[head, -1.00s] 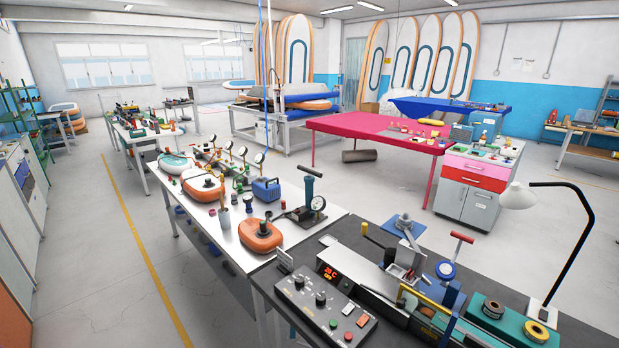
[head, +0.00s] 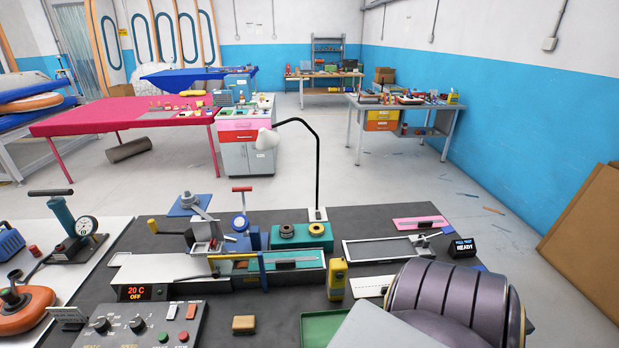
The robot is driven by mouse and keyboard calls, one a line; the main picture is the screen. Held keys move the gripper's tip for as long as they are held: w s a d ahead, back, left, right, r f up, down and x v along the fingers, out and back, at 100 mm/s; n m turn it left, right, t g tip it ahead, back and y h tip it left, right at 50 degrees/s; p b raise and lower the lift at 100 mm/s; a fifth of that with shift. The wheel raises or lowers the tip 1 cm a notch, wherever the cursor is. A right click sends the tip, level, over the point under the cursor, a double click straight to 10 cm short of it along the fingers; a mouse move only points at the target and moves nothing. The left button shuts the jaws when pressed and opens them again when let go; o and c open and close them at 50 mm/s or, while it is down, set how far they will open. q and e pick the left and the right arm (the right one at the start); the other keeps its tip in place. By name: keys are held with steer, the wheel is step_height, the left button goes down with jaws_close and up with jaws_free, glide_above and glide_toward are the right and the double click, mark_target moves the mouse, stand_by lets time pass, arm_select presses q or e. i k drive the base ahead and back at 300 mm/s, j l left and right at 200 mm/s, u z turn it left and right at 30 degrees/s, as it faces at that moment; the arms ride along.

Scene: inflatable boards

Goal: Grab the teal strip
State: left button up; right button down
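On the dark workbench (head: 215,331), a long metal clamp fixture (head: 165,267) has a flat teal piece (head: 312,263) at its right end, with a thin dark bar across it. It looks like the teal strip, but it is too small to be sure. A yellow-handled lever (head: 235,257) stands at its left and covers part of it. A teal block with two rolls (head: 290,243) stands just behind it. Neither of my grippers is in view.
A yellow handheld device (head: 337,279), a metal frame (head: 375,250) and a pink sheet (head: 413,222) lie to the right. A desk lamp (head: 317,170) rises behind. A large dark purple banded shape (head: 450,300) hides the bench's lower right. A control box (head: 145,325) sits front left.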

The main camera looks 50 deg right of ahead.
mark_target(300, 260)
steer(key=z, duration=1.5)
steer(key=k+z, duration=0.1)
steer(key=z, duration=0.3)
steer(key=k+j+z, duration=0.1)
steer(key=z, duration=0.25)
steer(key=k+z, duration=0.2)
steer(key=z, duration=0.2)
